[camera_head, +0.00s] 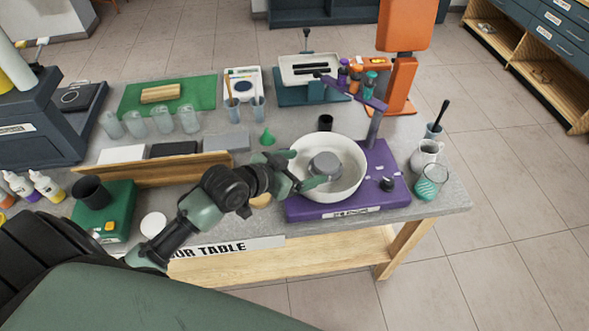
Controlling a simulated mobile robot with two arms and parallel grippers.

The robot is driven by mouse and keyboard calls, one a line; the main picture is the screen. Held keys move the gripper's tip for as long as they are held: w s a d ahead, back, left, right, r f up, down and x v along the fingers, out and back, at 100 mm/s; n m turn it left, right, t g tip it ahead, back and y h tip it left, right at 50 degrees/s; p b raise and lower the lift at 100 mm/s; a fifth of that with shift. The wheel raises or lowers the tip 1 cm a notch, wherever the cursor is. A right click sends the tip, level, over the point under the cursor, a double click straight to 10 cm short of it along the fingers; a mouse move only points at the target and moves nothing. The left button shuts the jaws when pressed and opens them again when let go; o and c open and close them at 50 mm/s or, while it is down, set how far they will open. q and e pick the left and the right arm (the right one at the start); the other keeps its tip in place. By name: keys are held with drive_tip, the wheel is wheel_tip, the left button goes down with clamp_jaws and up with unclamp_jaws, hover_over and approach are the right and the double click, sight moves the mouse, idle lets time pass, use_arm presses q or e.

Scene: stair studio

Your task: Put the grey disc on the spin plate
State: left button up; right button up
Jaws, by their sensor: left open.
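A purple spin machine (300,208) stands at the right front of the table and carries a round white basin (357,182). A grey round piece (325,164) sits at the middle of the basin. I cannot tell from this view whether it is the grey disc lying on the spin plate or the plate alone. My left gripper (308,169) is open at the basin's left side, with its fingertips reaching over the rim beside the grey piece. My left wrist hides part of the table behind it. My right gripper is not in view.
A dark cup (325,122) stands behind the basin. A white jug (425,156) and a glass jar (430,183) stand at the right edge. A purple arm (374,125) rises behind the basin.

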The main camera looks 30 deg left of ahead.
use_arm(q)
drive_tip(key=shift+v, duration=1.65)
